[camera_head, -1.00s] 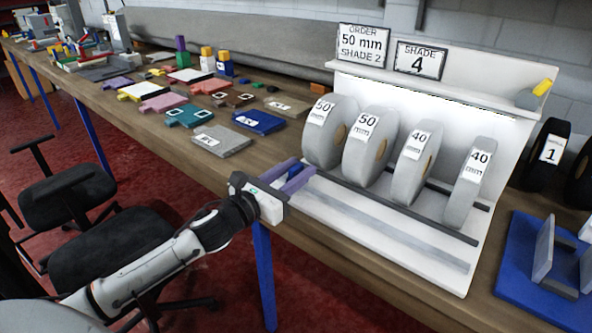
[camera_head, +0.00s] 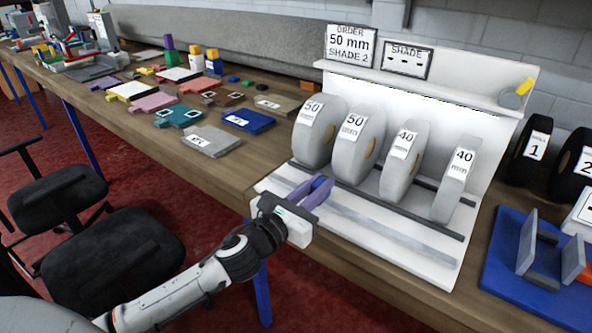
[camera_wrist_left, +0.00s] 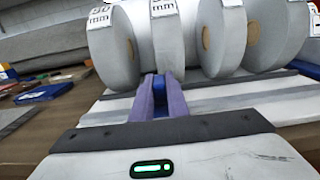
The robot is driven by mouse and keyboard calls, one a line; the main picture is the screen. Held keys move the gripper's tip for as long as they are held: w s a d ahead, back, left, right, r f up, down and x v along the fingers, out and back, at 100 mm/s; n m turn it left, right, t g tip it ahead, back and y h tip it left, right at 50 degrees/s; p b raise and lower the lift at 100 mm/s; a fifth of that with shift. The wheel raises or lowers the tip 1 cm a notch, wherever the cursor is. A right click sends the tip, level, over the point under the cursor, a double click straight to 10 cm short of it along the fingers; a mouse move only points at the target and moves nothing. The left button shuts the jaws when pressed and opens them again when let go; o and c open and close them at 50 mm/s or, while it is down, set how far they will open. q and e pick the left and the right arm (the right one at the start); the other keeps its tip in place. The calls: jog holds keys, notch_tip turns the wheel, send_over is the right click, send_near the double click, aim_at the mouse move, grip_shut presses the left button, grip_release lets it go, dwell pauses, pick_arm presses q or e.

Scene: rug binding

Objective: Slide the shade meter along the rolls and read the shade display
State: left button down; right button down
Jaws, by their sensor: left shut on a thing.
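Several grey rolls stand in a row on the white rack (camera_head: 440,268): two labelled 50 (camera_head: 313,140) (camera_head: 356,150), two labelled 40 (camera_head: 402,165) (camera_head: 452,190). The shade display (camera_head: 407,60) on the rack's top ledge shows only dashes. The order card (camera_head: 351,46) beside it reads 50 mm, shade 2. My left gripper (camera_head: 316,188), with purple fingers, is at the rack's front left, before the two 50 rolls. It is shut on a small blue thing, likely the shade meter (camera_wrist_left: 159,96), mostly hidden by the fingers. My right gripper is out of view.
Dark rails (camera_head: 425,220) run along the rolls' foot. A blue stand with grey uprights (camera_head: 515,283) and black rolls numbered 1 (camera_head: 534,150) and 2 are at the right. Flat samples (camera_head: 213,141) cover the table to the left. Chairs stand in front.

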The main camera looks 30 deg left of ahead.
pick_arm(q)
jog(key=shift+s+d, duration=0.1)
jog(key=shift+d, duration=1)
jog(key=c, duration=1.7)
grip_release()
jog(key=shift+s, duration=0.1)
jog(key=shift+s+a+b, duration=0.15)
jog(key=shift+s+b, duration=0.1)
jog(key=shift+s, duration=1.45)
jog(key=shift+s+a+b, duration=0.15)
jog(key=shift+s+b, duration=0.05)
jog(key=shift+s, duration=1.5)
jog(key=shift+s+a+b, duration=0.15)
jog(key=shift+s+b, duration=0.1)
jog(key=shift+s, duration=1.45)
jog(key=shift+f, duration=0.1)
